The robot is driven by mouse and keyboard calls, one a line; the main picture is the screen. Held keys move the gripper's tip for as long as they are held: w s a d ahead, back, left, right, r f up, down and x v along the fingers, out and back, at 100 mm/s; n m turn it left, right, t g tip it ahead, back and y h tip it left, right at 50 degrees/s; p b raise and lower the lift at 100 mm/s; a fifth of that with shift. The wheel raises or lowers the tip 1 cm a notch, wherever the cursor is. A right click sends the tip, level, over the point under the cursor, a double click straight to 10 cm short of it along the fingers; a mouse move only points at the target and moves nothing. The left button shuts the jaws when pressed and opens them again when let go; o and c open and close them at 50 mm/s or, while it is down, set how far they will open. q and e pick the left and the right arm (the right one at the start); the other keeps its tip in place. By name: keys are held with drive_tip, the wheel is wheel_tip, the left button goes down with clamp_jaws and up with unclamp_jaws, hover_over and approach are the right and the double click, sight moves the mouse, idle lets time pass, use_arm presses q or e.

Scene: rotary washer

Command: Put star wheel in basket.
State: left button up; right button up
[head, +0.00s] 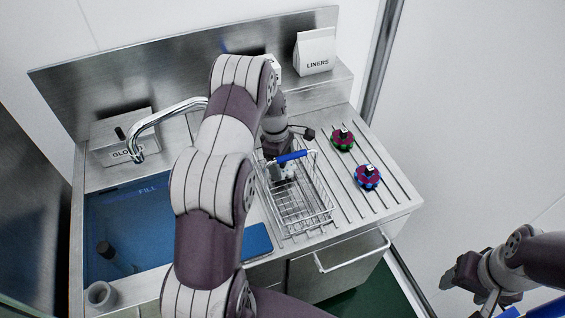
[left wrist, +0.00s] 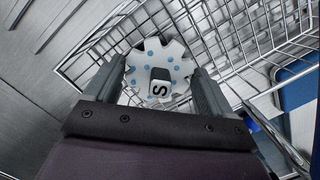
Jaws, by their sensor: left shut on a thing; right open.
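A white star wheel (left wrist: 146,56) with blue dots and a block marked S shows in the left wrist view. My left gripper (left wrist: 158,66) is shut on it, one finger on each side. In the head view the left gripper (head: 281,174) points down into the wire basket (head: 318,215), which has a blue handle (head: 292,156). The basket's wires also show around the wheel in the left wrist view (left wrist: 262,30). In the head view my arm largely hides the held wheel; I cannot tell whether it touches the basket floor. My right gripper (head: 468,292) is open and empty at the lower right.
A red and green wheel (head: 343,139) and a purple and blue wheel (head: 367,177) lie on the ribbed drainboard right of the basket. A blue-filled sink (head: 140,225) and a faucet (head: 165,112) are left. A LINERS bag (head: 315,52) stands on the back ledge.

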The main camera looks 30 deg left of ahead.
use_arm(q)
drive_tip(key=shift+f, duration=0.65)
drive_tip(key=shift+f, duration=0.1)
drive_tip(key=o, duration=1)
drive_tip(key=shift+w+a+r, duration=0.1)
drive_tip(key=shift+r, duration=0.35)
drive_tip(key=r, duration=0.3)
drive_tip(key=a+r+b, duration=0.1)
drive_tip(key=r, duration=0.7)
drive_tip(key=shift+a+r, duration=0.15)
drive_tip(key=shift+a, duration=0.2)
